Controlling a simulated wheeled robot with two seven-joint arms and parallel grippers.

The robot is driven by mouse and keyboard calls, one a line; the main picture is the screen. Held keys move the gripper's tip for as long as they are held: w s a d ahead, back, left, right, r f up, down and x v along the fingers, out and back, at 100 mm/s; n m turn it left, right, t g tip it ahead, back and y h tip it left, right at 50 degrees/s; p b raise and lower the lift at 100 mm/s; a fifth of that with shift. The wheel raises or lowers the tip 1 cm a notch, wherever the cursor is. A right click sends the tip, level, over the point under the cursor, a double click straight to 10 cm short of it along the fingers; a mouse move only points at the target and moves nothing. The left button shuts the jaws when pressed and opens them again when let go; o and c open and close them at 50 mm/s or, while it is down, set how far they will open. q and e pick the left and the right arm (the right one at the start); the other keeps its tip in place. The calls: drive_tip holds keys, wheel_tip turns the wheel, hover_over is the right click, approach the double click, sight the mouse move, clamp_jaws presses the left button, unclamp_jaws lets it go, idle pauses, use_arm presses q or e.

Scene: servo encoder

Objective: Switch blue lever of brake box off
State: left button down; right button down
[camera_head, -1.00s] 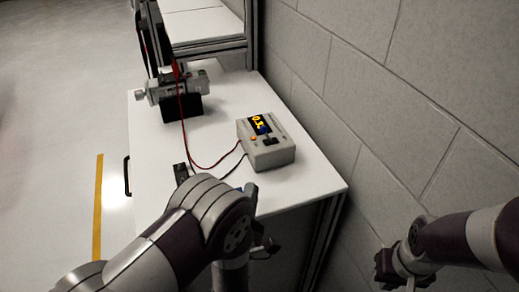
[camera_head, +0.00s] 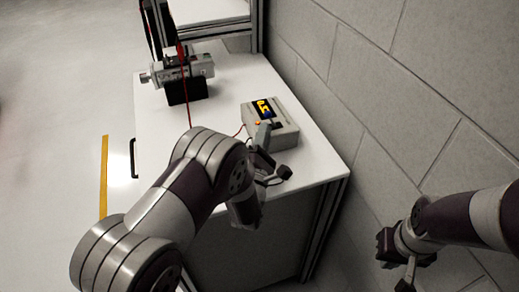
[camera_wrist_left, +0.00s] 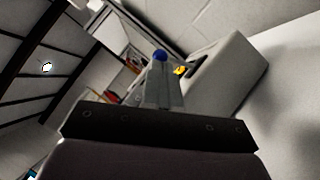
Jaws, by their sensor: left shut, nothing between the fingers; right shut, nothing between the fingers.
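The brake box (camera_head: 286,136) is a grey box with a dark display showing yellow digits, on the white table. It also fills the upper right of the left wrist view (camera_wrist_left: 225,75). A round blue tip, apparently the blue lever (camera_wrist_left: 160,56), shows just beyond my left fingertips there; whether they touch I cannot tell. My right gripper (camera_head: 384,248) is shut and empty, low at the right, away from the table.
A grey device on a black block (camera_head: 187,91) stands further back on the white table (camera_head: 221,93), with red cables near it. A block wall (camera_head: 350,90) runs along the right. Open floor (camera_head: 60,110) lies to the left.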

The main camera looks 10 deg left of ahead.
use_arm(q)
drive_tip(key=shift+x, duration=1)
